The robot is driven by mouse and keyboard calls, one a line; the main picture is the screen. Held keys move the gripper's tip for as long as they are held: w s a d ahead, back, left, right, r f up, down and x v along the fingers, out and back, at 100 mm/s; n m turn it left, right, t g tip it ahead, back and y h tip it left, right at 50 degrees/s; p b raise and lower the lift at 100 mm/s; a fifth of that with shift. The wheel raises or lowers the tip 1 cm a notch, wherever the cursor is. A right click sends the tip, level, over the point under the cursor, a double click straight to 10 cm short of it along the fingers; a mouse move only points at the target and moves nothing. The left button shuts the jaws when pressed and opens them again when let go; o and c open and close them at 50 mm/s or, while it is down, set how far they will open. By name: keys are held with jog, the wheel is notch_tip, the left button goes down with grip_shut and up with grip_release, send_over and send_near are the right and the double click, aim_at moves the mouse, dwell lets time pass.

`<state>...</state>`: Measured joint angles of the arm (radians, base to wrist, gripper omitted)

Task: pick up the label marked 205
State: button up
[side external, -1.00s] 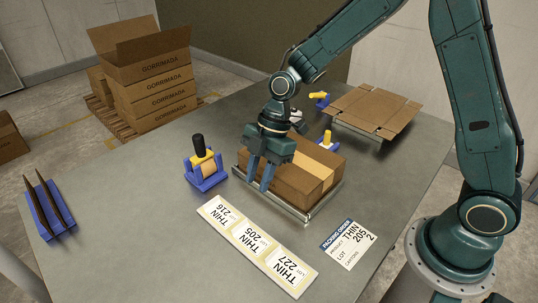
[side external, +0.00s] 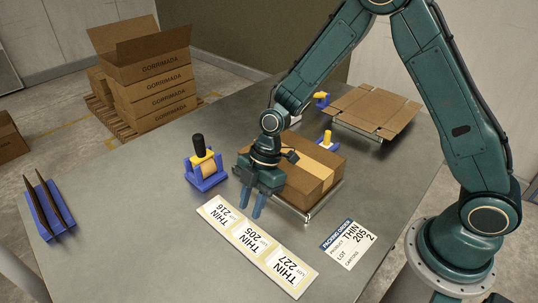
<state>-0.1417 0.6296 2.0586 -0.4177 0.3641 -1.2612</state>
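The label marked 205 (side external: 253,243) is the middle one of three white labels on a pale backing strip, lying flat on the metal table. The label marked 216 (side external: 222,214) is on its upper left and the label marked 227 (side external: 289,271) on its lower right. My gripper (side external: 250,212) points down, its blue fingers just above and behind the strip in the picture, near the 205 label. A gap shows between the fingers, with nothing seen between them. I cannot tell the exact height of the fingertips.
A closed carton (side external: 312,172) sits on a metal platform (side external: 306,214) right behind my gripper. A blue tape dispenser (side external: 206,169) stands to the left. A packing order sheet (side external: 348,244) lies at right. Flattened cardboard (side external: 374,109) lies at the back.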

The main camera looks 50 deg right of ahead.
aim_at(252, 237)
jog(key=shift+x, duration=1.45)
grip_shut()
